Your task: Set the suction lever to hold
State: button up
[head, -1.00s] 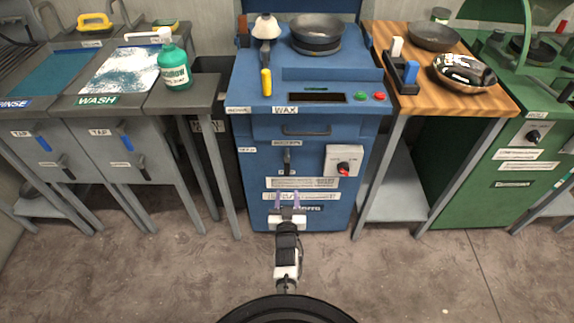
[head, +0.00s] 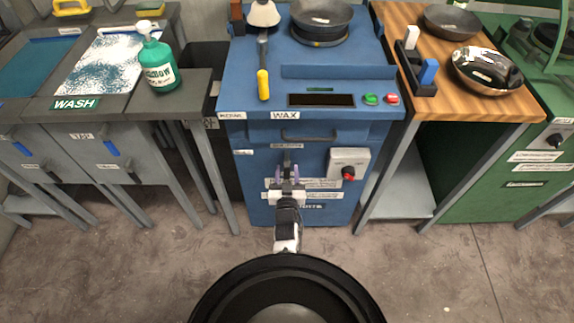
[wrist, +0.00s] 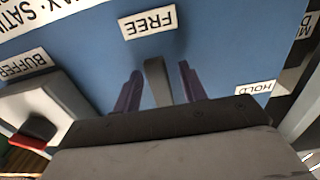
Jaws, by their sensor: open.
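The suction lever (head: 286,160) is a dark handle on the front of the blue wax machine, below its drawer handle. My gripper (head: 287,178) is in front of it, with its purple fingers pointing at the machine. In the wrist view the lever (wrist: 158,82) shows as a grey bar between the two open fingers of my gripper (wrist: 160,90), with a gap on each side. That view is upside down. A FREE label (wrist: 148,22) lies above the lever and a HOLD label (wrist: 254,88) lies to its right. The lever's base is hidden behind my gripper.
A drawer handle (head: 309,138) sits above. Grey wash cabinets (head: 100,150) stand left, a wooden table (head: 475,100) right. The floor in front is clear.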

grip_shut()
dwell(0.3)
